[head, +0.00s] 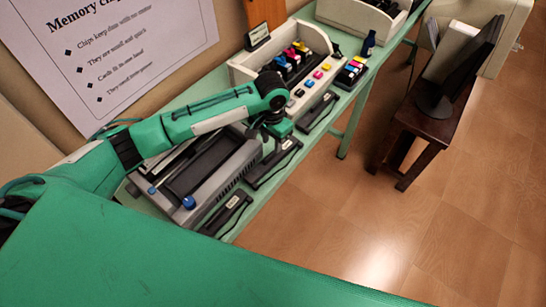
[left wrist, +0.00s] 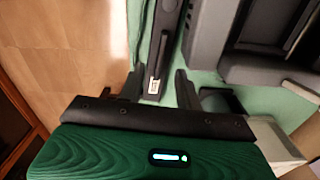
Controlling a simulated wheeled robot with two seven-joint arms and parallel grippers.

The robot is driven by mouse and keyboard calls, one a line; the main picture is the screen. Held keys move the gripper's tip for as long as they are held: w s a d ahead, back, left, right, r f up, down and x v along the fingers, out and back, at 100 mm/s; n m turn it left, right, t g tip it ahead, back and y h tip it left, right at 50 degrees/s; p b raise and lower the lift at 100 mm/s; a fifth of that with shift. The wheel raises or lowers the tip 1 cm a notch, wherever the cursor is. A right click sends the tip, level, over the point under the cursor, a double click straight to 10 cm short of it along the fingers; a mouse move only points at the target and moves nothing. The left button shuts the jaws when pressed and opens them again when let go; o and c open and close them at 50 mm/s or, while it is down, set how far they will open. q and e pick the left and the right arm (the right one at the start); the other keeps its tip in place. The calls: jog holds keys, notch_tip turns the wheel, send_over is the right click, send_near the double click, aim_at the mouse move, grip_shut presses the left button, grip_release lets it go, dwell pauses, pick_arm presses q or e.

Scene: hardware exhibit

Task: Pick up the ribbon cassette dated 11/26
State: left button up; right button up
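Three long black ribbon cassettes with small white labels lie along the front edge of the green table: a far one (head: 318,113), a middle one (head: 270,168) and a near one (head: 226,216). The dates are too small to read. My left gripper (head: 277,138) is above the label end of the middle cassette. In the left wrist view, my left gripper (left wrist: 158,76) is open, with one finger on each side of a labelled black cassette (left wrist: 167,45). I cannot tell how far the fingers are above the table. My right gripper is not in view.
A grey printer (head: 225,165) with blue knobs stands behind the cassettes. A white box (head: 292,104) with coloured cartridges stands farther along the green table (head: 340,125). A dark bottle (head: 368,43) and a small cartridge tray (head: 351,74) are beyond. A brown bench (head: 425,124) stands right.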

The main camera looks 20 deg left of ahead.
aim_at(273, 153)
pick_arm(q)
jog(key=shift+f, duration=0.45)
jog(key=f, duration=0.1)
jog(key=f+p, duration=0.1)
jog(key=f, duration=0.1)
jog(key=shift+w+f+p, duration=0.3)
jog(key=shift+f, duration=0.4)
jog(key=shift+s+f, duration=0.1)
jog(key=c, duration=0.7)
grip_shut()
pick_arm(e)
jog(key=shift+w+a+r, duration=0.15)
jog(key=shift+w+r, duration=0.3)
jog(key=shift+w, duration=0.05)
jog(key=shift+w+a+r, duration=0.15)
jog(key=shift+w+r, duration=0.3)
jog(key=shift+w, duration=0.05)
